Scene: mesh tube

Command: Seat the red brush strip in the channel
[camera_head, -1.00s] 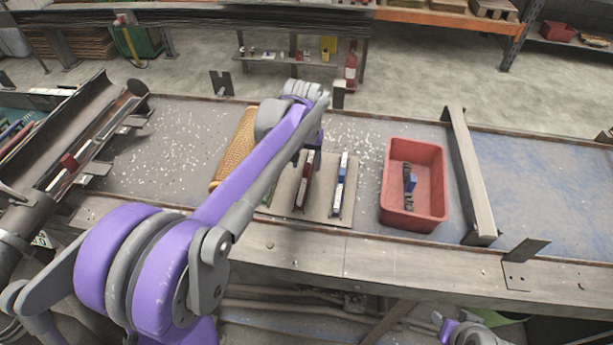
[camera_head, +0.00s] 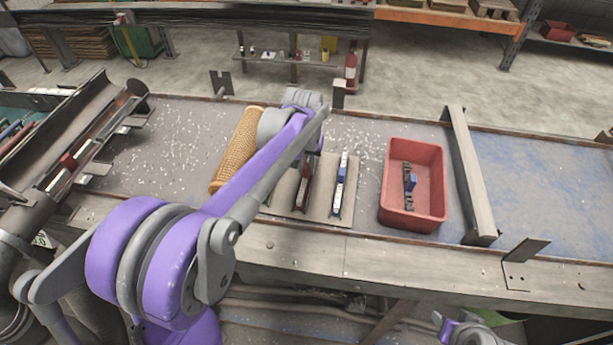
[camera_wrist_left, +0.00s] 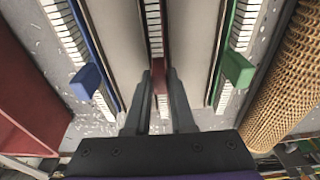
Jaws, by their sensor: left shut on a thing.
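The red brush strip (camera_head: 303,188) lies lengthwise on a pale board (camera_head: 279,197), between a blue-handled strip (camera_head: 339,182) and a green-handled one, mostly hidden behind my arm in the head view. In the left wrist view, my left gripper (camera_wrist_left: 162,78) is shut on the red block (camera_wrist_left: 162,76) of the red strip. The blue strip (camera_wrist_left: 87,80) is to its left and the green strip (camera_wrist_left: 236,68) to its right. My left forearm hides the gripper's tips in the head view. A long dark channel-like rail (camera_head: 100,142) with a red block on it stands at the left.
A woven mesh tube (camera_head: 237,150) lies left of the board. A red tray (camera_head: 445,190) with a dark and blue part inside stands at the right. White bits are scattered on the bench top.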

